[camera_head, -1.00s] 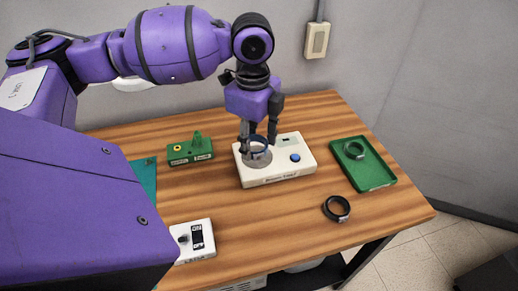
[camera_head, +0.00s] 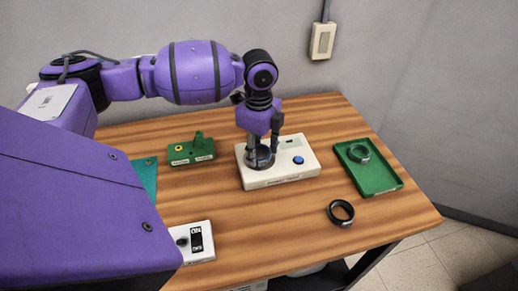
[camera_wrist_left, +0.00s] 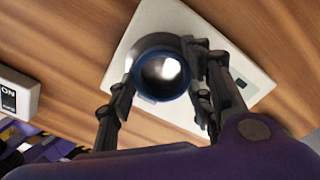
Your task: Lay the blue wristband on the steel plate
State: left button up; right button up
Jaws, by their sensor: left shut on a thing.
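The blue wristband (camera_head: 262,163) looks dark with a blue edge in the head view. In the left wrist view the wristband (camera_wrist_left: 150,97) is a dark ring with a blue rim. My left gripper (camera_head: 263,156) is shut on it, one finger at each side. The wristband is over the round steel plate on the white tester box; whether it touches the plate I cannot tell. The shiny steel plate (camera_wrist_left: 163,68) shows through the ring in the left wrist view, and the wristband hides most of it in the head view. My right gripper is not in view.
The white box (camera_head: 300,172) has a blue button (camera_head: 298,160). A green tray (camera_head: 372,187) holds a dark green ring (camera_head: 359,153). A black ring (camera_head: 341,213) lies on the wooden table. A green block (camera_head: 191,152) and an ON/OFF switch box (camera_head: 194,243) stand to the left.

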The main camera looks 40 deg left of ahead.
pick_arm(q)
jog(key=shift+f, duration=0.1)
jog(key=o, duration=0.9)
jog(key=shift+f, duration=0.1)
notch_tip(320, 180, up, 12)
jog(key=shift+r+p, duration=0.2)
jog(key=shift+p, duration=0.1)
